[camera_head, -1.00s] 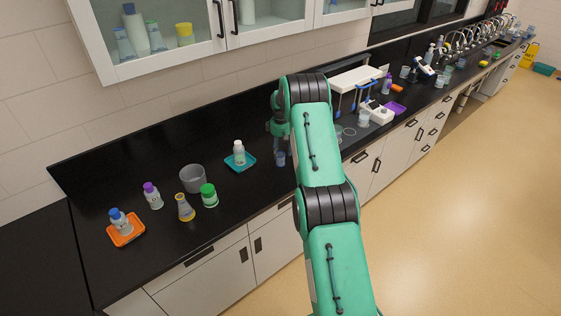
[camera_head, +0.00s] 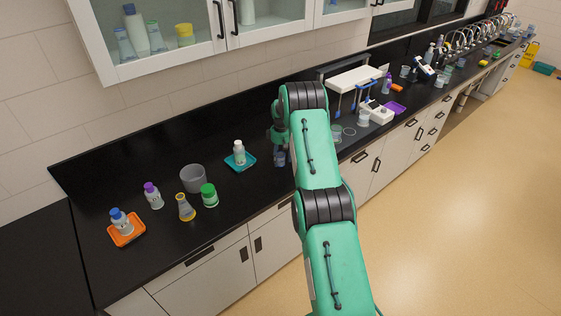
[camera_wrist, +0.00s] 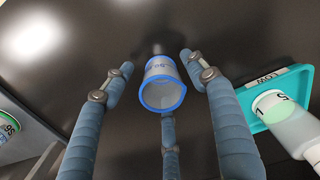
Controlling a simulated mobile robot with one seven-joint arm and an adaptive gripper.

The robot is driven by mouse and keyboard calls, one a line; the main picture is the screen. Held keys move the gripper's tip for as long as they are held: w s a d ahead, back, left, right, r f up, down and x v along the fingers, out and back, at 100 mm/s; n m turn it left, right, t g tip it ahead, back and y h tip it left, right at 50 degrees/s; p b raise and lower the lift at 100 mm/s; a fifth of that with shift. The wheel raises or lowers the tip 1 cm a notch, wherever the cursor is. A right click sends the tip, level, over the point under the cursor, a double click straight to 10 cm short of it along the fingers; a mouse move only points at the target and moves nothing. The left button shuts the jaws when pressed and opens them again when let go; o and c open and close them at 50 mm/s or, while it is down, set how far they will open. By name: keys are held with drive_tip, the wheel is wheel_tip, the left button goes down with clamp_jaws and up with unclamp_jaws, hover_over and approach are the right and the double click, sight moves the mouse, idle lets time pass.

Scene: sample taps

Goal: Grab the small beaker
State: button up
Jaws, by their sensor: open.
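The small beaker (camera_wrist: 162,92) is clear and grey with a blue rim and blue markings. In the wrist view it stands on the black counter between my spread fingers. My gripper (camera_wrist: 157,76) has three blue-grey fingers, is open, and reaches around the beaker with visible gaps; I see no contact. In the head view my gripper (camera_head: 279,152) is low over the counter beside the teal tray, and it mostly hides the beaker.
A teal tray (camera_wrist: 247,99) with a white bottle (camera_wrist: 290,130) stands close to the right in the wrist view. In the head view, a grey container (camera_head: 193,179), a yellow-rimmed flask (camera_head: 185,207) and a green-capped bottle (camera_head: 209,195) stand further left.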

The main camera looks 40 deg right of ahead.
drive_tip(key=c, duration=0.9)
drive_tip(key=shift+r, duration=0.15)
drive_tip(key=shift+r, duration=1.15)
drive_tip(key=shift+r+b, duration=0.3)
drive_tip(key=shift+r, duration=0.25)
drive_tip(key=s+a, duration=0.2)
drive_tip(key=s, duration=0.2)
drive_tip(key=s+a+r+b, duration=0.1)
drive_tip(key=s+a, duration=0.2)
drive_tip(key=s, duration=0.2)
drive_tip(key=s+a, duration=0.3)
drive_tip(key=s, duration=0.2)
drive_tip(key=shift+r, duration=0.15)
